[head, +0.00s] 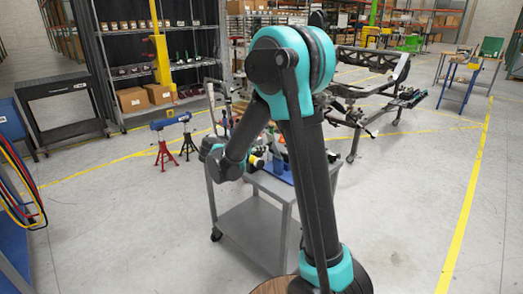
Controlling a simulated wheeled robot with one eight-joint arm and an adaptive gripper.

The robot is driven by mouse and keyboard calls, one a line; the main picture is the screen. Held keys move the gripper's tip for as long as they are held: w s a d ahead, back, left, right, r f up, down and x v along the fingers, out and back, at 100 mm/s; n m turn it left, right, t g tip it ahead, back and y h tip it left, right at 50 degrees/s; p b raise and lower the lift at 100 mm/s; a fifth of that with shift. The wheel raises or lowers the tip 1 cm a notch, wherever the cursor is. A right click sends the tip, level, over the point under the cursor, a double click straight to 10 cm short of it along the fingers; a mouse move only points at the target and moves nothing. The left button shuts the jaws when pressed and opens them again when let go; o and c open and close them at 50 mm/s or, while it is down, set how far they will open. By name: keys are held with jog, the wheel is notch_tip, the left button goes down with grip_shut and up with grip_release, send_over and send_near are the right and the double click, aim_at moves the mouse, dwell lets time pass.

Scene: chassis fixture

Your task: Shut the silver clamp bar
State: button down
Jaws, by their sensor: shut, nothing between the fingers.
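A grey cart (253,228) stands just beyond my arm, with small blue, red and yellow-and-black items on its top. My arm covers much of that top. I cannot make out the silver clamp bar among these items, nor whether it is open or shut. My arm rises from the bottom of the head view, bends at the top and comes down over the left side of the cart. My gripper does not show; the wrist and forearm seem to hide it.
A dark vehicle chassis frame (375,88) stands behind the cart to the right. A red stand (164,150) and a black stand (187,140) are on the floor to the left. Shelving (110,65) lines the back left. Open floor lies right, with a yellow line (468,200).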

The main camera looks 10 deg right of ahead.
aim_at(273, 142)
jog(key=shift+r, duration=0.1)
jog(key=shift+w+d+r+g+y, duration=0.25)
jog(key=shift+d+r+g+y, duration=0.05)
jog(key=shift+d+r+y, duration=0.25)
jog(key=w+d+r+g+y, duration=0.1)
jog(key=d+y, duration=0.1)
jog(key=w+d+r+g+y, duration=0.2)
jog(key=w+d+f+g+y, duration=0.2)
jog(key=w+d+f+y, duration=0.1)
jog(key=d, duration=0.4)
jog(key=w+d+f+g+y, duration=0.2)
jog(key=w+d+f+y, duration=0.1)
jog(key=w+d, duration=0.3)
jog(key=shift+w+d+f+g, duration=0.4)
jog(key=shift+w+f, duration=0.15)
jog(key=shift+f, duration=0.35)
jog(key=shift+y, duration=0.25)
